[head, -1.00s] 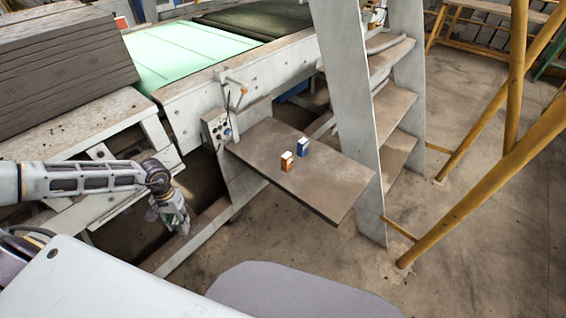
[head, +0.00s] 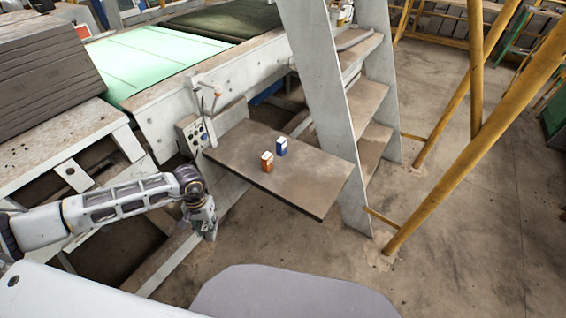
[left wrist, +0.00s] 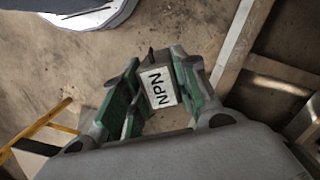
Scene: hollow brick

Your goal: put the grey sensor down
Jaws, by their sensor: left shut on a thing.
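In the head view my left gripper (head: 205,226) hangs pointing down, left of and below the near left part of the brown shelf (head: 305,187). The sensor is too small to make out clearly there. On the shelf stand an orange and white box (head: 267,163) and a blue and white box (head: 282,147). My right gripper is not in view.
A control box (head: 193,134) with buttons is fixed at the shelf's left end. A grey ladder-like frame (head: 324,110) rises beyond the shelf's right side. Yellow posts (head: 440,180) stand further right. The shelf's near and right parts are clear.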

